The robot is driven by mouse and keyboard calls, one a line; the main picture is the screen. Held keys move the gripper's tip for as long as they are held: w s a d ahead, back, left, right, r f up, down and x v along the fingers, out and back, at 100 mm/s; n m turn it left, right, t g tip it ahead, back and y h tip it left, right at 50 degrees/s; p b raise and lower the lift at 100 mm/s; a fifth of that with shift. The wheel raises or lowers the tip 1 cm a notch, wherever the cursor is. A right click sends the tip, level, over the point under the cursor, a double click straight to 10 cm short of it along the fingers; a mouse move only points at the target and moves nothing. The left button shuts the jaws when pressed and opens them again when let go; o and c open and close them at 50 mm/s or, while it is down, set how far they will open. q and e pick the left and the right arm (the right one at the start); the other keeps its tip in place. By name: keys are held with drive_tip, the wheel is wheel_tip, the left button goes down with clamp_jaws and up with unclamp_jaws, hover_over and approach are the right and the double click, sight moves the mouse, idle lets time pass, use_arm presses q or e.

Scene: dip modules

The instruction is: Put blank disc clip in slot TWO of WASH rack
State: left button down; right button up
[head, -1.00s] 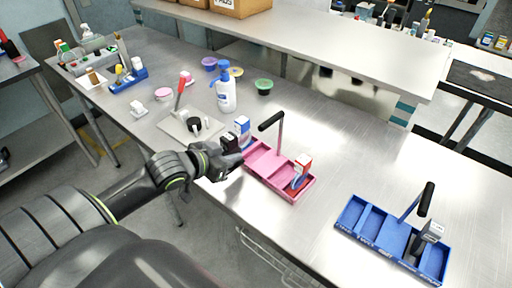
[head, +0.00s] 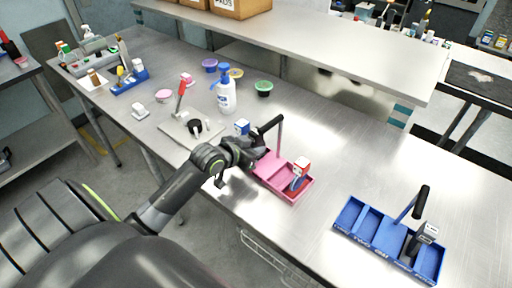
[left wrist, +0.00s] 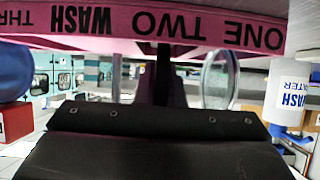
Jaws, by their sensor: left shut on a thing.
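The pink WASH rack (head: 307,194) stands near the table's front edge, with an upright black-topped handle. Its wall (left wrist: 215,22) spans the top of the left wrist view, with WASH, ONE and TWO lettered on it. My left gripper (head: 256,155) is at the rack's left end. It is shut on the blank disc clip, whose clear disc (left wrist: 218,80) shows in the left wrist view just below the lettered wall. The clip is hidden in the head view, and I cannot tell whether it is in a slot. My right gripper is not in view.
A blue-and-white box (head: 242,127) is behind my gripper. A blue rack (head: 376,243) stands to the right, with bare table between. A pump bottle (head: 226,97) stands behind.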

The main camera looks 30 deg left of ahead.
use_arm(q)
drive_tip(key=c, duration=2)
unclamp_jaws()
drive_tip(key=shift+f, duration=0.15)
drive_tip(key=o, duration=0.5)
drive_tip(key=shift+r, duration=0.25)
drive_tip(key=shift+s+a, duration=0.1)
drive_tip(key=shift+s, duration=0.2)
drive_tip(key=v, duration=1.1)
drive_tip(key=shift+s+r, duration=0.1)
drive_tip(key=shift+s, duration=0.05)
